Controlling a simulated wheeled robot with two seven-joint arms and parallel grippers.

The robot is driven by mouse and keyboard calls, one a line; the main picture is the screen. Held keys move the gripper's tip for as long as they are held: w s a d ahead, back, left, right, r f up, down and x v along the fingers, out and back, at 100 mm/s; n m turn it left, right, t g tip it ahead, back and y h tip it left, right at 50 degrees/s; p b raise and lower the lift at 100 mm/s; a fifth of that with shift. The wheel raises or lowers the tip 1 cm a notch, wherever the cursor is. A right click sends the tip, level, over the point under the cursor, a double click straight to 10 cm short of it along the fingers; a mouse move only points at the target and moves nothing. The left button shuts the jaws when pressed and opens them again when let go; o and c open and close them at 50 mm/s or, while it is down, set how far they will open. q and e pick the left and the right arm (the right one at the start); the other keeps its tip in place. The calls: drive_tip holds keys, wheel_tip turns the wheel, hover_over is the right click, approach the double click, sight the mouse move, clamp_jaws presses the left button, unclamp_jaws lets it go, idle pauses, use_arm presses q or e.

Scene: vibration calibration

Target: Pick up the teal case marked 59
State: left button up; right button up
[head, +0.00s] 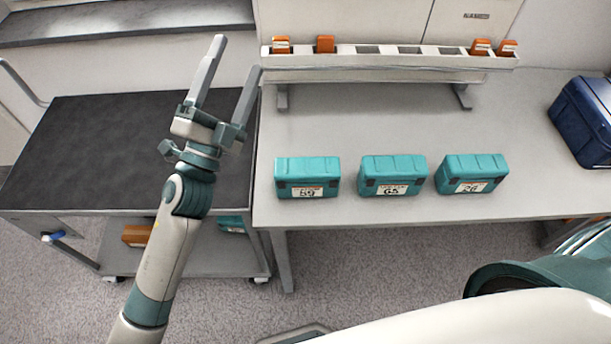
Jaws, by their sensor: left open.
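Three teal cases stand in a row near the front edge of the grey table. The teal case marked 59 (307,175) is the leftmost, with its white label facing me. My left gripper (240,68) is open and empty, with its fingers pointing up and away over the black-topped cart. It is to the upper left of the case marked 59 and apart from it. My right gripper is not in view.
Teal cases marked 65 (393,175) and apparently 26 (471,173) stand to the right. A slotted rack (400,63) with several orange items stands behind. A dark blue box (585,118) is at the right. The cart (75,150) adjoins the table (400,125), clear in its middle.

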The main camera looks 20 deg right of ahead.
use_arm(q)
drive_tip(key=s+d+r+m+g+h, duration=0.2)
drive_tip(key=s+d+m+g, duration=0.55)
drive_tip(key=m+g, duration=0.45)
drive_tip(key=s+d+r+m+g+h, duration=0.1)
drive_tip(key=s+d+m+g+h, duration=0.2)
drive_tip(key=s+d+m+g, duration=0.7)
drive_tip(key=w+a+f+m+y, duration=0.2)
drive_tip(key=f+m+y, duration=0.3)
drive_tip(key=f+m, duration=0.1)
drive_tip(key=w+a+f+m+y, duration=0.1)
drive_tip(key=a+f+m+y, duration=0.2)
drive_tip(key=f+m+y, duration=0.25)
drive_tip(key=w+a+f+y, duration=0.1)
drive_tip(key=w+a+y, duration=0.1)
drive_tip(key=w+a+f+t+y, duration=0.1)
drive_tip(key=w+a, duration=0.1)
drive_tip(key=w+a+f+m+t+y, duration=0.1)
drive_tip(key=w+a+y, duration=0.1)
drive_tip(key=w+a, duration=0.1)
drive_tip(key=shift+f+y, duration=0.25)
drive_tip(key=shift+y, duration=0.1)
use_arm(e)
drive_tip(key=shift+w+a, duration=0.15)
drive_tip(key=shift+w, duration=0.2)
